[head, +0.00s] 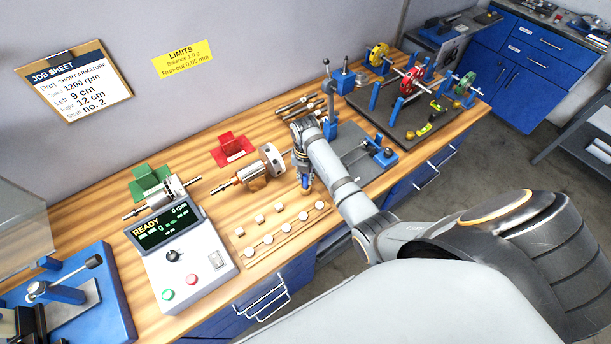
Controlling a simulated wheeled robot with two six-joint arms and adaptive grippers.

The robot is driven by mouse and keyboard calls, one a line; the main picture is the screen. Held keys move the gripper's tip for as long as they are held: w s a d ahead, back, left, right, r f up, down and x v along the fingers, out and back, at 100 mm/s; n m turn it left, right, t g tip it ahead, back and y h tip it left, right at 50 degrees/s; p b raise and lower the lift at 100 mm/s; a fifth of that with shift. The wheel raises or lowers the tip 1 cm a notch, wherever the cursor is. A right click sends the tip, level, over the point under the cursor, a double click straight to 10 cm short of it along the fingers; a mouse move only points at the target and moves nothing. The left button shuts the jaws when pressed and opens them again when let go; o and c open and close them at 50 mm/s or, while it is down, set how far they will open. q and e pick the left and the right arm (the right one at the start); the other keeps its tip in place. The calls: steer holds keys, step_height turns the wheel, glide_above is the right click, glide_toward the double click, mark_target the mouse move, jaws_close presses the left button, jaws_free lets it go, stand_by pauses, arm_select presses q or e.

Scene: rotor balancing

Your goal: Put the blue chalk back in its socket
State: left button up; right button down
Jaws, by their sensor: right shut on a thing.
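My right gripper (304,174) reaches down over the workbench from the right side. It is shut on a small blue piece that looks like the blue chalk (306,183), held pointing down beside the motor-like part with the grey disc (272,158). My arm and wrist hide part of the bench behind it. I cannot make out the chalk's socket. My left gripper is not in view.
A wooden holder (287,240) with several small round pieces lies in front of the gripper. The READY control box (185,255) stands to the left. A grey-based blue fixture (360,155) is right of the gripper.

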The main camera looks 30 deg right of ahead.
steer(key=shift+f, duration=0.15)
steer(key=c, duration=1.2)
jaws_free()
step_height(320, 180, up, 12)
